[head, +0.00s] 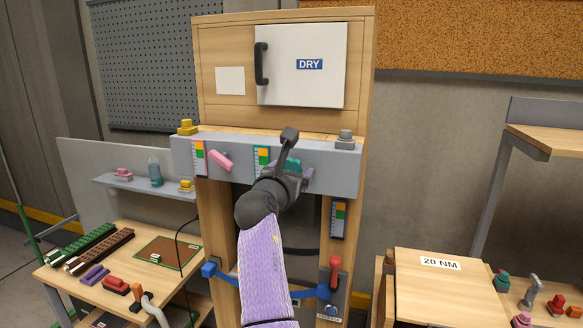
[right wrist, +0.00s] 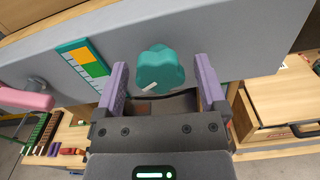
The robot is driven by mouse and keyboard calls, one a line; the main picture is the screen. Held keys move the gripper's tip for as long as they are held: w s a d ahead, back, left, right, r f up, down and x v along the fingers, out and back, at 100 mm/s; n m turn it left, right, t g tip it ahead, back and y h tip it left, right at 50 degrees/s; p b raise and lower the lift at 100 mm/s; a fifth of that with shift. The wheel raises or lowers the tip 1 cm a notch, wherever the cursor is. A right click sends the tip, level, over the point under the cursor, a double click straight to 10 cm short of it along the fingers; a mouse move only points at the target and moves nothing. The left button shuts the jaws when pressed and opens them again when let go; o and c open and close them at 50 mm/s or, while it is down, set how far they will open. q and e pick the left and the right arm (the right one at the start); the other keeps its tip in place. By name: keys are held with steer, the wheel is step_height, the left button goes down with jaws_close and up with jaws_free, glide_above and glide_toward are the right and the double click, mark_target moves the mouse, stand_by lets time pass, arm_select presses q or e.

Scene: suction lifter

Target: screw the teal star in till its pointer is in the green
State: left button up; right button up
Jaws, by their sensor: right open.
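The teal star (right wrist: 160,70) is a lobed knob on the front of the grey panel, with a white pointer mark on its lower left side. In the head view the star (head: 293,166) is mostly hidden behind my right gripper. My right gripper (right wrist: 161,80) is open, with one purple finger on each side of the star. I see gaps between the fingers and the star, so it is not clamped. A teal-edged scale (right wrist: 84,64) with green, orange and white parts is left of the star; it also shows in the head view (head: 262,160). My left gripper is not in view.
A pink handle (head: 220,160) sticks out of the panel to the left, beside another scale (head: 199,158). A yellow knob (head: 187,128) and a grey knob (head: 345,139) stand on top. A red lever (head: 335,270) is below right. Side tables hold loose parts.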

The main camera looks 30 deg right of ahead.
steer(key=shift+d, duration=0.1)
steer(key=shift+c, duration=1.3)
jaws_close()
